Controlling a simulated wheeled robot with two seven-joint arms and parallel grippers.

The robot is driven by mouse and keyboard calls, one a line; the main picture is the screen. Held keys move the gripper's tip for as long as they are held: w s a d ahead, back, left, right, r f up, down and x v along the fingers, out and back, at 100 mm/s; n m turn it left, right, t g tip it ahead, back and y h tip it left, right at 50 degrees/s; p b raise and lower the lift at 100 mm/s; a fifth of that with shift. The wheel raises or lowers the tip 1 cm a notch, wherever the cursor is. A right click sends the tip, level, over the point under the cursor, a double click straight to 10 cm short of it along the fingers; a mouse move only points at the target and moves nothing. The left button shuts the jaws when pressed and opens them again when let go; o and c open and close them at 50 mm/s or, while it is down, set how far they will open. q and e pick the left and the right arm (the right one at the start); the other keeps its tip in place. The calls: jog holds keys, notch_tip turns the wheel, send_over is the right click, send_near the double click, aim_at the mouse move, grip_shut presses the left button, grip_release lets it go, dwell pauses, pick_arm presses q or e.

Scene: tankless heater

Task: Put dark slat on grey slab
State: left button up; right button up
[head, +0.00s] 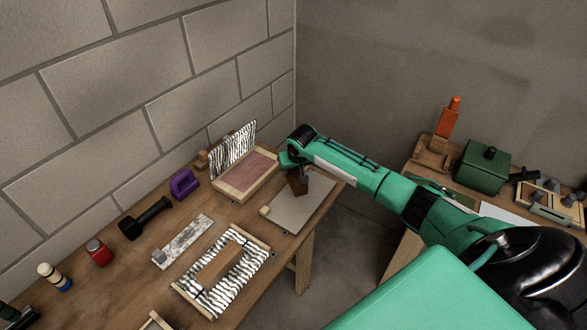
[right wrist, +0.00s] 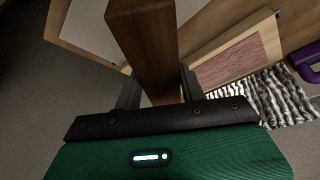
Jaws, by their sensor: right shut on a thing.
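The dark slat (head: 298,185) is a dark brown wooden bar. My right gripper (head: 299,172) is shut on it above the grey slab. In the right wrist view the slat (right wrist: 145,45) stands between the two fingers of the gripper (right wrist: 158,88). The grey slab (head: 292,213) is a flat plate at the right end of the workbench, with a small wooden block at its left corner. Whether the slat touches the slab cannot be told. My left gripper is not in view.
Left of the slab is an open wooden box with a pink panel (head: 247,174) and a striped lid (head: 233,147). A dumbbell (head: 146,219) and purple thing (head: 184,183) sit along the wall.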

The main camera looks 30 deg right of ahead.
jog(key=shift+r+p, duration=0.15)
jog(key=shift+p, duration=0.45)
jog(key=shift+f+b, duration=1.2)
jog(key=shift+f, duration=1.95)
jog(key=shift+f, duration=0.5)
jog(key=o, duration=1.3)
jog(key=shift+c, duration=0.2)
jog(key=b+v, duration=0.2)
jog(key=v, duration=1.2)
jog(key=shift+b, duration=0.3)
